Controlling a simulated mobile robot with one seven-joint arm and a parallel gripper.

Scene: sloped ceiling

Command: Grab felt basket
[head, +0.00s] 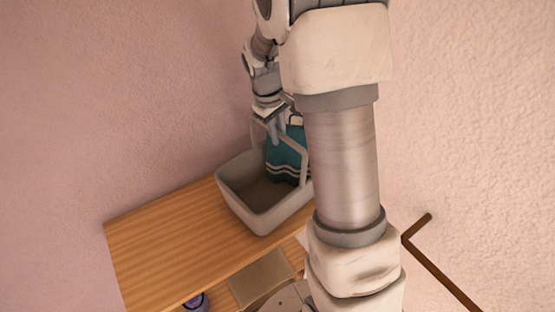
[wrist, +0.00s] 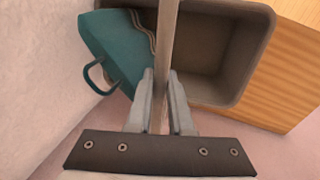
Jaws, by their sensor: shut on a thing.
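The felt basket (head: 262,213) is a grey open bin with a raised handle, at the right part of the wooden table in the head view. It also shows in the wrist view (wrist: 262,50), its inside dark and empty where visible. My gripper (head: 276,138) is above the basket, at its handle. In the wrist view, the fingers of my gripper (wrist: 161,82) are closed around the handle (wrist: 167,35), a grey bar running up the picture. My arm hides the basket's right side in the head view. Whether the basket touches the table is unclear.
The wooden table (head: 150,250) is bare at left. Pink walls stand close behind. A purple object (head: 195,302) is below the table edge.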

